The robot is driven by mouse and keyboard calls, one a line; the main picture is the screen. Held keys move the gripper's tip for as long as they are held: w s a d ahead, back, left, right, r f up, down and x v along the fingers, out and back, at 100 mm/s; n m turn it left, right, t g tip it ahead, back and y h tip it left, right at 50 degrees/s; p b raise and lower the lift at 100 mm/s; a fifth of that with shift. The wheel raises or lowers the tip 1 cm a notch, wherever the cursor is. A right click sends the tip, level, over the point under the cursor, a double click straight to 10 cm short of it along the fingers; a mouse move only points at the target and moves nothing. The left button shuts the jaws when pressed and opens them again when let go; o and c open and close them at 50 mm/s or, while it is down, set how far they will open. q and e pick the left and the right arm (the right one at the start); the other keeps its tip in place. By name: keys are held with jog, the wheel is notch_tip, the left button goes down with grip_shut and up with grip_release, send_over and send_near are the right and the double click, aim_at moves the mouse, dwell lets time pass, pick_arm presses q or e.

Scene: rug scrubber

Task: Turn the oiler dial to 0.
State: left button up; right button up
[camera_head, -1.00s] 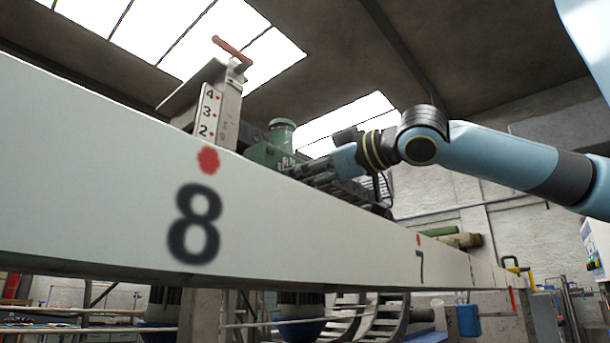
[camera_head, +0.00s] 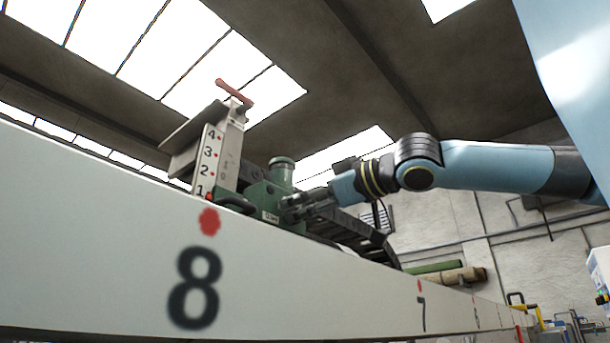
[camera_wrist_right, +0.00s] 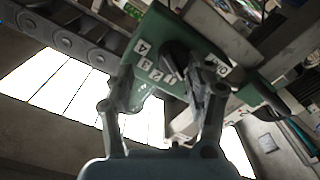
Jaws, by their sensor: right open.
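The green oiler (camera_head: 264,197) stands on top of the long white beam in the head view, with a round cap above. In the right wrist view its green plate (camera_wrist_right: 196,48) carries white number labels 4, 3, 2 and 1, and another label that looks like OIL. The dark dial (camera_wrist_right: 176,56) sits beside the numbers; its exact setting is unclear. My right gripper (camera_head: 294,208) is at the oiler's right side. In the wrist view my right gripper (camera_wrist_right: 168,88) is open, its fingers spread in front of the plate around the dial's area. Contact cannot be told. My left gripper is out of view.
The white beam (camera_head: 110,240), marked 8 and 7, crosses the head view below the oiler. A post with a number scale (camera_head: 209,160) and a red handle (camera_head: 234,93) stands left of the oiler. Rolled rugs (camera_head: 458,276) lie behind at right.

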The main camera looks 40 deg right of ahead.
aim_at(291, 172)
notch_tip(291, 172, up, 8)
jog(key=shift+a+f, duration=0.1)
dwell(0.4)
jog(key=s+f+m+h+b, duration=0.1)
jog(key=s+f+m+b, duration=0.6)
jog(key=s+f+m, duration=0.3)
jog(key=w+n+p, duration=0.1)
jog(key=w+p, duration=0.8)
jog(key=shift+w, duration=0.3)
jog(key=shift+a, duration=0.1)
jog(key=shift+c, duration=0.4)
grip_shut()
